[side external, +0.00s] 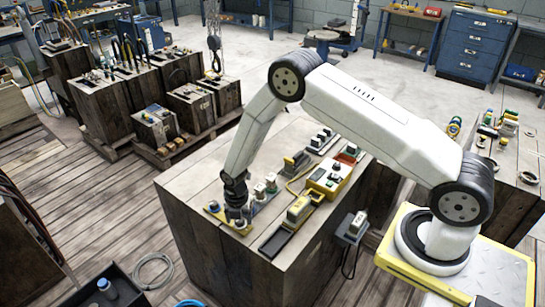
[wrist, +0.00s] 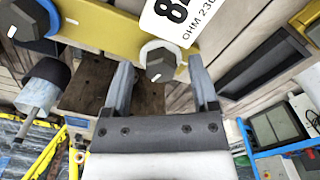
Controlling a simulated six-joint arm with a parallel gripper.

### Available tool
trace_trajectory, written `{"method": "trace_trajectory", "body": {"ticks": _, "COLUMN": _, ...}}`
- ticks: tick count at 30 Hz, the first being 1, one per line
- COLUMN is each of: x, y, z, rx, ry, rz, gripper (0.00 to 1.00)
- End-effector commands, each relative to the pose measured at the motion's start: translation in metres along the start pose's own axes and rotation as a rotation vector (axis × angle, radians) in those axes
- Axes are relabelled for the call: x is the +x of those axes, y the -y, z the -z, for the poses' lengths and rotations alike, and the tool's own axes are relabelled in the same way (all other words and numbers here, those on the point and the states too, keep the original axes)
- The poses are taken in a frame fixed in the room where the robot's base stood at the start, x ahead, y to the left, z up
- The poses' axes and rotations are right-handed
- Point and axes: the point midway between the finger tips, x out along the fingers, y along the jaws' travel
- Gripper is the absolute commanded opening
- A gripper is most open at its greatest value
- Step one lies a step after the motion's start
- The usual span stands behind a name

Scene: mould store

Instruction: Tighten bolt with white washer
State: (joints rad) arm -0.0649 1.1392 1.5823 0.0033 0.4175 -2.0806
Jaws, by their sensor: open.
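A dark bolt (wrist: 160,66) with a white washer (wrist: 146,50) sits on a yellow plate (wrist: 105,33) in the wrist view. My gripper (wrist: 162,64) is open, with one finger on each side of this bolt. I cannot tell whether the fingers touch it. Another dark bolt (wrist: 28,18) with a blue washer is at the upper left of the plate. In the side view, my gripper (side external: 236,208) points down over the yellow plate (side external: 241,229) at the near left of the wooden block's top. The bolt is hidden there.
A yellow box (side external: 329,178) and several other devices stand on the wooden block (side external: 200,165) to the right. A grey box (side external: 352,226) hangs on its side. A black bin (side external: 112,290) is on the floor.

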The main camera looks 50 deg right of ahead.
Motion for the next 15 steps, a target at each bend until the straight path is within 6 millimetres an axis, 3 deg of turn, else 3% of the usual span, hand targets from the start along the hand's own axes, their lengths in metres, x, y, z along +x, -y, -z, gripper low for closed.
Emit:
{"method": "trace_trajectory", "body": {"ticks": 8, "x": 0.0007, "y": -0.0001, "z": -0.0001, "rx": 0.0, "ry": 0.0, "rz": -0.001, "gripper": 0.76}}
{"method": "trace_trajectory", "body": {"ticks": 15, "x": 0.0006, "y": -0.0002, "z": -0.0001, "rx": 0.0, "ry": 0.0, "rz": -0.001, "gripper": 0.0}}
